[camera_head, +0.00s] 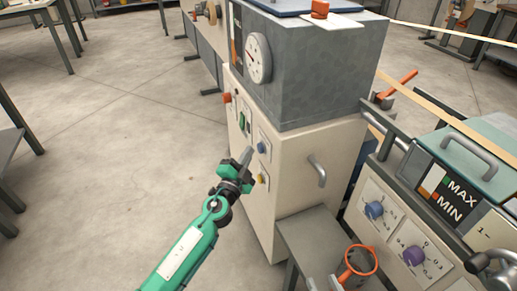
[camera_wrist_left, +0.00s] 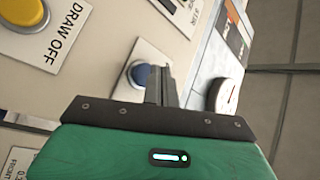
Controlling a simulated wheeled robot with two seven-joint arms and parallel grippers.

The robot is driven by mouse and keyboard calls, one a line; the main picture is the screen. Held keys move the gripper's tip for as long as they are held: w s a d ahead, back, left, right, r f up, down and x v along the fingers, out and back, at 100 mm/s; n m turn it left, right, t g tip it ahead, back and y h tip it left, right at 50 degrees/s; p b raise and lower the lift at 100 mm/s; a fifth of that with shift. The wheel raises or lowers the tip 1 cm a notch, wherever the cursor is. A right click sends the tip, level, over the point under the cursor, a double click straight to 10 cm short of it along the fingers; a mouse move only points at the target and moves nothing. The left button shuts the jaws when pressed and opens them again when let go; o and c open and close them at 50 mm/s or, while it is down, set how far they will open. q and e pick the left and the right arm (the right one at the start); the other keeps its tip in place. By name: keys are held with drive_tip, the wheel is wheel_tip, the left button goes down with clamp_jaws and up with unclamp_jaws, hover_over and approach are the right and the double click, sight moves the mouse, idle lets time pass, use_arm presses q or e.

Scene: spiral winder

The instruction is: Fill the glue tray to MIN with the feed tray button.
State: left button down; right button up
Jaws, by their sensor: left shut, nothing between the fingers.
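My left gripper (camera_head: 246,156) is shut and empty, with its fingertips close to the front panel of the cream cabinet. In the left wrist view the shut fingers (camera_wrist_left: 161,86) are beside a blue button (camera_wrist_left: 138,74) on a white plate; whether they touch it I cannot tell. The blue button also shows in the head view (camera_head: 261,147), above a yellow button (camera_head: 262,179). The yellow button in the left wrist view (camera_wrist_left: 22,10) is labelled DRAW OFF. The blue button's label is not readable. The level gauge with MAX and MIN (camera_head: 436,189) is on the machine at right.
A green switch (camera_head: 242,120) and a red button (camera_head: 227,97) are higher on the panel. A dial gauge (camera_head: 258,58) sticks out above.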

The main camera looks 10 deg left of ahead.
use_arm(q)
drive_tip(key=shift+w+d, duration=0.2)
drive_tip(key=shift+d, duration=0.1)
drive_tip(key=shift+w+d, duration=0.25)
drive_tip(key=shift+d, duration=0.1)
idle(2.1)
drive_tip(key=shift+a, duration=0.1)
idle(1.0)
drive_tip(key=shift+s+a, duration=0.5)
drive_tip(key=shift+a, duration=0.1)
drive_tip(key=s+a, duration=0.1)
drive_tip(key=a, duration=0.1)
drive_tip(key=s+a, duration=0.1)
drive_tip(key=a, duration=0.1)
drive_tip(key=shift+s, duration=0.35)
drive_tip(key=shift+a, duration=0.1)
idle(1.2)
